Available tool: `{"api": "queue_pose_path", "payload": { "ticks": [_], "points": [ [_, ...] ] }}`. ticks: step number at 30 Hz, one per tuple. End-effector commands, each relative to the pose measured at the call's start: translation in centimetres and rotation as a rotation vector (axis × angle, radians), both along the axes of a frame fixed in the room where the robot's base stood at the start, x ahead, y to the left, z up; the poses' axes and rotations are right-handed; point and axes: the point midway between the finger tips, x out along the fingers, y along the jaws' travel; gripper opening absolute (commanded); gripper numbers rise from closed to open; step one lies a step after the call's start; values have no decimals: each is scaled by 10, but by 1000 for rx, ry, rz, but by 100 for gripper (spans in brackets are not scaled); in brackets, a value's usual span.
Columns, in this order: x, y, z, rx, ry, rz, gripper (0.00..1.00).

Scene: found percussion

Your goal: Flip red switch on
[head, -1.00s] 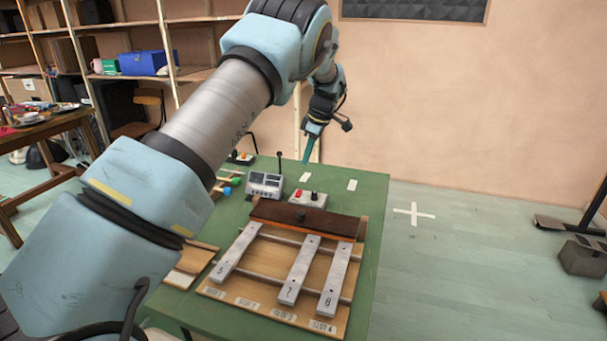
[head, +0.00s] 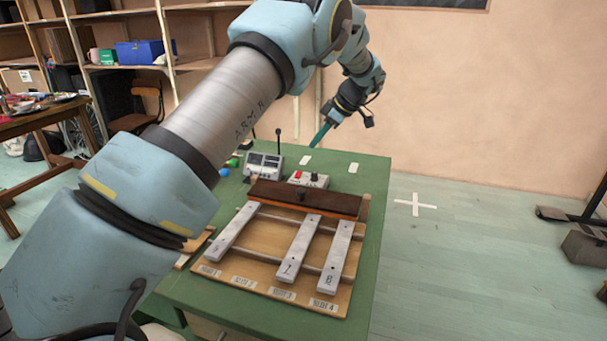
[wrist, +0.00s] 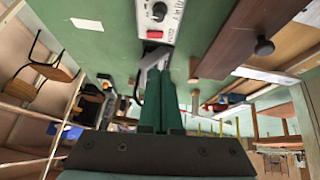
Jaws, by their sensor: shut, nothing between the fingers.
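A small light-grey control box (head: 322,182) stands on the green table behind the chime rack. Its red switch (head: 299,174) is on the left of its top, near a dark knob. In the wrist view the red switch (wrist: 154,35) sits on the box face (wrist: 143,14) near the top middle, with a dark knob above it. I cannot tell the switch's position. My gripper (head: 314,145) is shut and empty, its teal fingers slanting down behind the box, apart from the switch in the head view. In the wrist view the fingers (wrist: 169,72) point toward the switch from below.
A grey device (head: 264,165) with an upright black rod stands left of the box. A dark wooden bar (head: 306,197) and a chime rack with grey numbered bars (head: 299,247) lie in front. Bare green tabletop (head: 372,185) is to the right.

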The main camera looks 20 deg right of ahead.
Motion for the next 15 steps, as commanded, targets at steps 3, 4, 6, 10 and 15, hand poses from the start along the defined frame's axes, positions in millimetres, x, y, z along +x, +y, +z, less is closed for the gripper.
{"api": "queue_pose_path", "payload": {
  "ticks": [3, 4, 6, 10, 15],
  "points": [
    [-7, -9, -9, 37, -100, 7, 0],
    [-8, -11, -8, 43, -123, 8, 0],
    [-10, -14, -5, 52, -167, 13, 0],
    [-12, -17, -2, 59, -212, 14, 0],
    [-12, -18, 1, 60, -220, 16, 0]
  ]
}}
